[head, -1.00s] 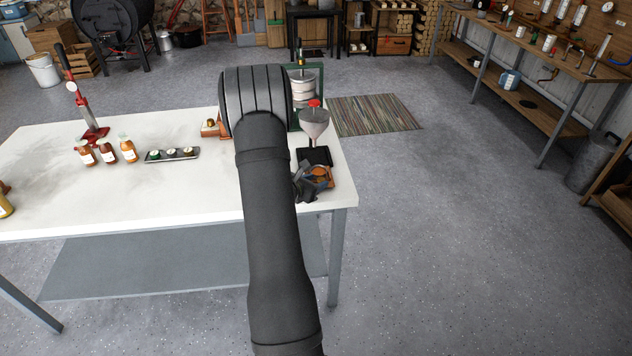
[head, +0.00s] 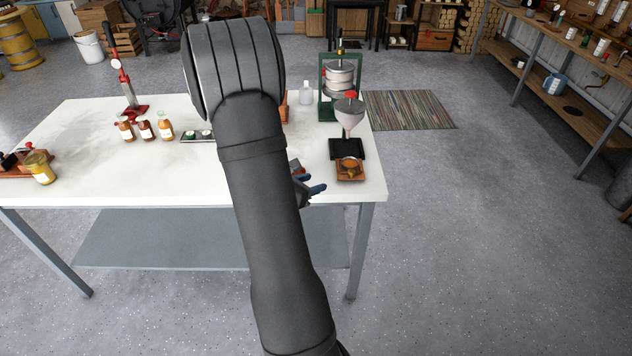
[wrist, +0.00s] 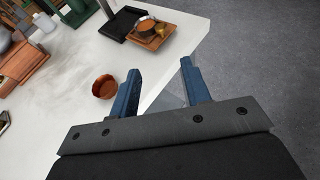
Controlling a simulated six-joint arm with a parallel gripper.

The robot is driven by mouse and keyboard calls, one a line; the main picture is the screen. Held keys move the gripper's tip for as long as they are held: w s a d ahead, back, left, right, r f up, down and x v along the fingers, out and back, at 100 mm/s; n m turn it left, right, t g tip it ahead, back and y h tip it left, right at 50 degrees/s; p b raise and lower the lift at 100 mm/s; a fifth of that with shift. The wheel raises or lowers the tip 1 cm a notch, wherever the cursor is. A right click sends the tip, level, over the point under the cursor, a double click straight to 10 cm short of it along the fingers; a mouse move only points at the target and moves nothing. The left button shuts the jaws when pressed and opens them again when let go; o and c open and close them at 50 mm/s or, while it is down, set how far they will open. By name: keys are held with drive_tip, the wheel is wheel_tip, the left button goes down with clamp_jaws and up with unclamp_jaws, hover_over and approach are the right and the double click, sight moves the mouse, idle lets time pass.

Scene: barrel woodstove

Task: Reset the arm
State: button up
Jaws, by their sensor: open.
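My gripper (wrist: 160,90) is open in the wrist view. Its two blue fingers stand apart with nothing between them, above the front right edge of the white table (wrist: 60,100). In the head view my arm covers most of the gripper, and only blue fingertips (head: 314,189) show to the right of the arm. A small brown cup (wrist: 104,87) stands on the table left of the fingers in the wrist view. A wooden tray with a copper-coloured bowl (head: 350,170) sits at the table's right side, apart from the fingers.
A funnel stand (head: 348,120) and a green-framed press (head: 338,85) stand at the table's right side. Bottles (head: 145,130), a red capper (head: 127,85) and a yellow jar (head: 39,167) are on the left.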

sight(350, 171)
drive_tip(key=x, duration=1.7)
drive_tip(key=shift+w+d+f, duration=0.15)
drive_tip(key=shift+w, duration=0.1)
drive_tip(key=v, duration=1.7)
drive_tip(key=shift+s, duration=0.25)
drive_tip(key=shift+x, duration=8.65)
drive_tip(key=shift+w, duration=0.15)
